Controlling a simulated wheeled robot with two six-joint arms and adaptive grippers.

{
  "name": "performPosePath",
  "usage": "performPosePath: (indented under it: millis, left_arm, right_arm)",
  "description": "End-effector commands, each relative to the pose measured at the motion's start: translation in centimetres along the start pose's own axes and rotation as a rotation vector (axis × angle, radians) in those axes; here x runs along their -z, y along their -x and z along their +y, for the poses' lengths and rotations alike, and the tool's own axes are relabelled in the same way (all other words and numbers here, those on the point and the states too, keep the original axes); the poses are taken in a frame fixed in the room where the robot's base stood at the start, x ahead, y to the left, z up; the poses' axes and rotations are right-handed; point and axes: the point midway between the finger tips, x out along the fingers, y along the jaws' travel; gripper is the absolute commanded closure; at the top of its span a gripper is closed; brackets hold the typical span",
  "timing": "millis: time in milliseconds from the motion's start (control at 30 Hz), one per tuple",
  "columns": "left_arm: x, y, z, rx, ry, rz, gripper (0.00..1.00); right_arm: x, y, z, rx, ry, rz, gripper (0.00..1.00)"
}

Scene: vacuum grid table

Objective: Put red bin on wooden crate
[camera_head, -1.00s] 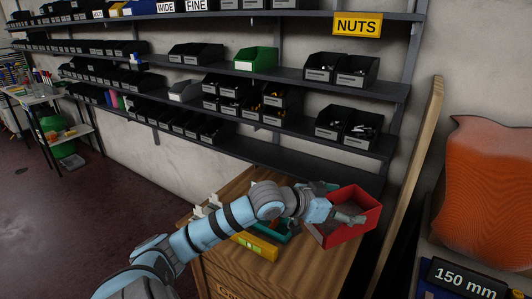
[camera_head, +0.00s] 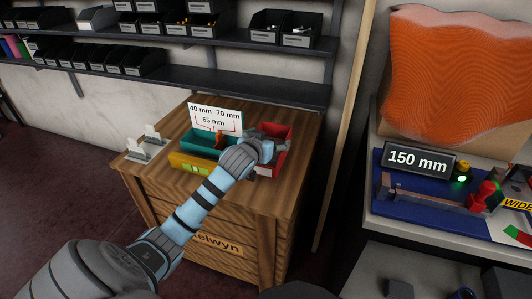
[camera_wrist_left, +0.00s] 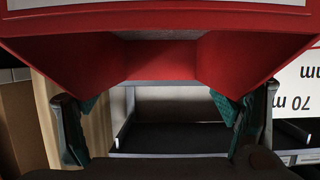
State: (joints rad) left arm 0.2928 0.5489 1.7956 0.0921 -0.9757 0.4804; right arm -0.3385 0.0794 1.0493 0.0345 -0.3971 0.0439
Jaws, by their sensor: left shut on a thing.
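The red bin (camera_head: 283,131) is at the right side of the wooden crate's top (camera_head: 218,201), just right of a teal bin (camera_head: 199,141). My left gripper (camera_head: 266,136) is shut on the red bin, and my wrist hides its near left part. I cannot tell whether the bin touches the crate top or is slightly above it. In the left wrist view the red bin (camera_wrist_left: 165,60) fills the upper part, with the fingers of my left gripper (camera_wrist_left: 160,115) below on both sides. My right gripper is not in view.
A yellow level-like object (camera_head: 190,163) lies in front of the teal bin, and a white sign (camera_head: 215,116) stands behind it. White holders (camera_head: 140,148) stand on the crate's left. A wooden plank (camera_head: 345,110) leans right of the crate, beside a bench with a blue tray (camera_head: 415,200).

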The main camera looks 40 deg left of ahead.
Motion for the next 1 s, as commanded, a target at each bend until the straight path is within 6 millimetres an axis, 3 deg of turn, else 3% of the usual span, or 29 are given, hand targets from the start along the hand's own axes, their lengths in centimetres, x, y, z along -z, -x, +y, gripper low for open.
performPosePath:
  millis: [33, 133, 433, 467, 567, 1000]
  left_arm:
    - [-1.3, -0.5, 0.0, 0.0, 0.001, -0.002, 0.53]
    - [-2.5, -1.0, 0.0, 0.0, 0.0, -0.002, 0.53]
    - [-2.5, -1.0, 0.0, -0.001, 0.0, -0.001, 0.53]
    - [-2.5, -1.0, 0.0, -0.001, 0.0, -0.001, 0.14]
    - [-2.5, -1.0, 0.0, -0.001, 0.0, -0.001, 0.0]
    - [-2.3, -0.5, 0.0, 0.0, -0.002, -0.001, 0.0]
  right_arm:
    - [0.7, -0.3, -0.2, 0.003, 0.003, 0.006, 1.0]
    - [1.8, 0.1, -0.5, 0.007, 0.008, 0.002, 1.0]
    - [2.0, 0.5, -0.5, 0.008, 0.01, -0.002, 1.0]
    - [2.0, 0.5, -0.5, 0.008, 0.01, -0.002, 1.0]
    - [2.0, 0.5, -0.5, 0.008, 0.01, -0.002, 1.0]
    - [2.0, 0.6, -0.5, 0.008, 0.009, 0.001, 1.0]
